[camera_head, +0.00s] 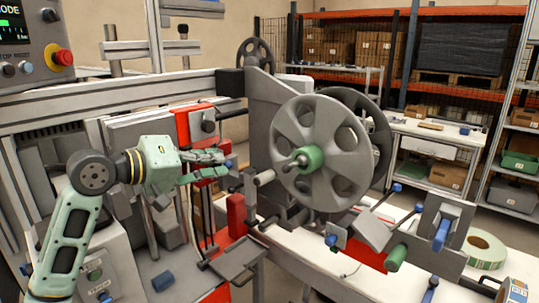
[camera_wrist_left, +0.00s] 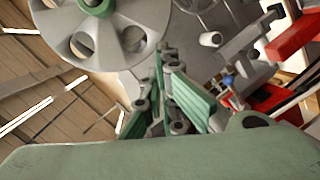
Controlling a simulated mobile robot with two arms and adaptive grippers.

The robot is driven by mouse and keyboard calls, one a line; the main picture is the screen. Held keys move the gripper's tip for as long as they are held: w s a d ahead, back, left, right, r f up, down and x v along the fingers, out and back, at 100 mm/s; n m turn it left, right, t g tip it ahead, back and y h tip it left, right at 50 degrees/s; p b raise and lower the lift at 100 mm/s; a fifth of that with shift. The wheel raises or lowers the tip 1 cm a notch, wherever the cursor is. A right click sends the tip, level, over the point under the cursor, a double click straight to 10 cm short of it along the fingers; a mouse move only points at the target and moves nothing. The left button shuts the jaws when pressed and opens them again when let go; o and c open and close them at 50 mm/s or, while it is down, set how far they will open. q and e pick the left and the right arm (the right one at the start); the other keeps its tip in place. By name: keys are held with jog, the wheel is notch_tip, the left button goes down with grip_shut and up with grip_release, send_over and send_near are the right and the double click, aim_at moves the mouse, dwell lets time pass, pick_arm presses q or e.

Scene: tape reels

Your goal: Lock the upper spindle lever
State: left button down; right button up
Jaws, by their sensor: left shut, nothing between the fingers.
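The upper spindle carries a large grey spoked reel (camera_head: 346,177) on the machine, with a green hub (camera_head: 311,157) at its centre. A small grey lever (camera_head: 291,164) sticks out from the hub to the left. The left wrist view shows the reel (camera_wrist_left: 145,68) and part of the green hub (camera_wrist_left: 97,6) at the top; I cannot make out the lever there. My left gripper (camera_head: 226,162) is shut and empty, left of the reel and apart from it. Its closed fingers also show in the left wrist view (camera_wrist_left: 167,58). My right gripper is not in view.
A red and grey machine frame surrounds my left arm. Rollers and blue-knobbed brackets (camera_head: 440,233) stand below and right of the reel. A control panel with a red button (camera_head: 62,57) is at upper left. A green-white tape roll (camera_head: 484,250) lies on the table at right.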

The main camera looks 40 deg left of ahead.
aim_at(293, 165)
pick_arm(q)
jog(key=s+d+r+m+h, duration=0.1)
jog(key=s+d+r, duration=0.3)
jog(key=r, duration=0.3)
jog(key=shift+s+d+r+m+t+h, duration=0.15)
jog(key=shift+s+d+m+t+h, duration=0.2)
jog(key=shift+d, duration=0.4)
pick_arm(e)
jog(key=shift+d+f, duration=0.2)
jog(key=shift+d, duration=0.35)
pick_arm(q)
jog(key=shift+w, duration=0.1)
jog(key=w+d+f+p, duration=0.3)
jog(key=w+d, duration=0.3)
jog(key=w, duration=0.3)
jog(key=shift+f+p, duration=0.25)
jog(key=shift+p, duration=0.05)
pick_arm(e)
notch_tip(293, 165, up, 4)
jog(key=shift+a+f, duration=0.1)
pick_arm(q)
jog(key=shift+w+f, duration=0.1)
jog(key=shift+w, duration=0.15)
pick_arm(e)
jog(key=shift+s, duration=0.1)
